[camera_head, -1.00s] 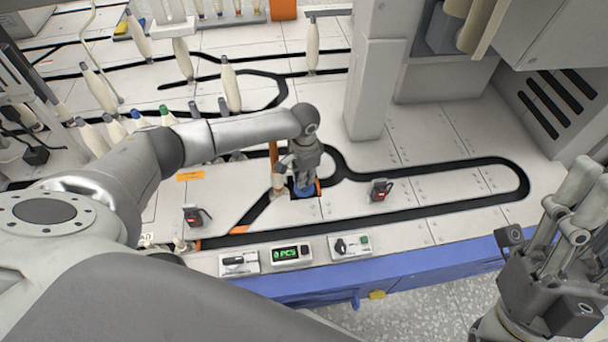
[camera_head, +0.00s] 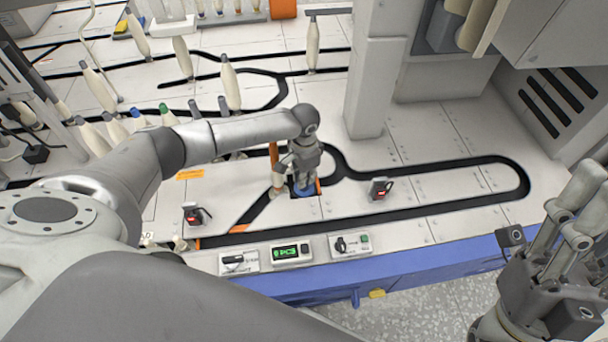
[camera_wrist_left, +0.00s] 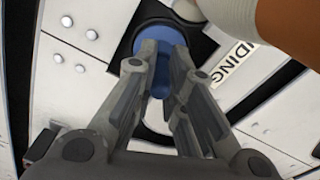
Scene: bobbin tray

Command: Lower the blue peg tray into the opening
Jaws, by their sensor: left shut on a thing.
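The blue peg tray (camera_head: 304,191) is at the black-edged opening in the white machine deck, under my left gripper (camera_head: 299,184). In the left wrist view the round blue tray (camera_wrist_left: 160,32) lies between and beyond the fingers of my left gripper (camera_wrist_left: 168,62), over a dark opening (camera_wrist_left: 207,45). The fingers are shut on part of the tray; the gripped part is mostly hidden by them. I cannot tell how deep the tray sits. My right gripper (camera_head: 572,228) hangs at the right, apart from the deck, with its fingers spread and nothing visible between them.
An orange post (camera_head: 274,157) stands close beside my left gripper. Small black-and-red devices (camera_head: 380,188) sit on the deck. Control boxes (camera_head: 291,253) line the blue front edge (camera_head: 420,262). A grey column (camera_head: 377,90) rises behind. Several bobbins stand at the back left.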

